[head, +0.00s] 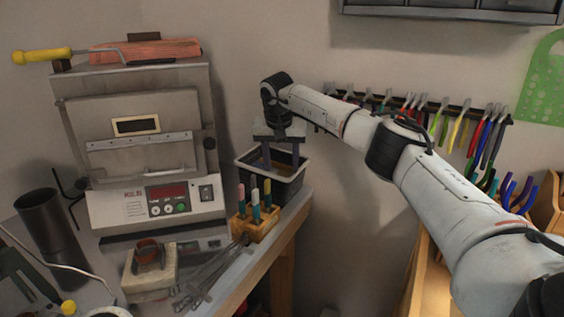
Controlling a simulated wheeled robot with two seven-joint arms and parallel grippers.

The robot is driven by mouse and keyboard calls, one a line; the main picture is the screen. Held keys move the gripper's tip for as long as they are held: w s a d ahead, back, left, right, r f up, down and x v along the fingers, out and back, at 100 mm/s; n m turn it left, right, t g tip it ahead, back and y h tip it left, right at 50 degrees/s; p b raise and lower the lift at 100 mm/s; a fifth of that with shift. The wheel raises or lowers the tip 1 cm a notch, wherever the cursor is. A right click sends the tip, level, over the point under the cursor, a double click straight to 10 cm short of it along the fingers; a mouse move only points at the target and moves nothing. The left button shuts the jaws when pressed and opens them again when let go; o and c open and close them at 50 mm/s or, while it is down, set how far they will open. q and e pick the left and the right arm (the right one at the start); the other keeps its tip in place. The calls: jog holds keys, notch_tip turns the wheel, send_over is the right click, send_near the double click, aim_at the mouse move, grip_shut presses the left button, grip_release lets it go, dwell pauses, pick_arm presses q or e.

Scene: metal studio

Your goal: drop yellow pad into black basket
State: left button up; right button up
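The black basket (291,188) stands on the workbench against the wall, right of the kiln. My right gripper (280,160) points down over the basket, with its fingertips at or just inside the opening. Its two fingers are spread apart, with no object clearly held between them. Small patches of yellowish-brown and blue show low between the fingers inside the basket. I cannot tell whether the yellowish patch is the yellow pad. The fingers and the rim hide much of the basket's inside. My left gripper does not show.
A kiln (150,152) stands left of the basket. A wooden block with colored-handled tools (255,220) sits just in front of the basket. Metal tongs (212,275) lie near the bench edge. Pliers hang on a wall rack (455,110) behind my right arm.

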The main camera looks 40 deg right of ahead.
jog(key=shift+s+d+f, duration=0.1)
jog(key=shift+s+d, duration=0.05)
jog(key=shift+d, duration=0.05)
jog(key=shift+r, duration=0.35)
jog(key=v, duration=1.2)
jog(key=shift+r+b, duration=0.2)
jog(key=shift+b, duration=0.15)
jog(key=x, duration=1.3)
jog(key=shift+a+f+p, duration=0.15)
jog(key=shift+f+p, duration=0.05)
jog(key=shift+p, duration=0.15)
jog(key=shift+r, duration=0.4)
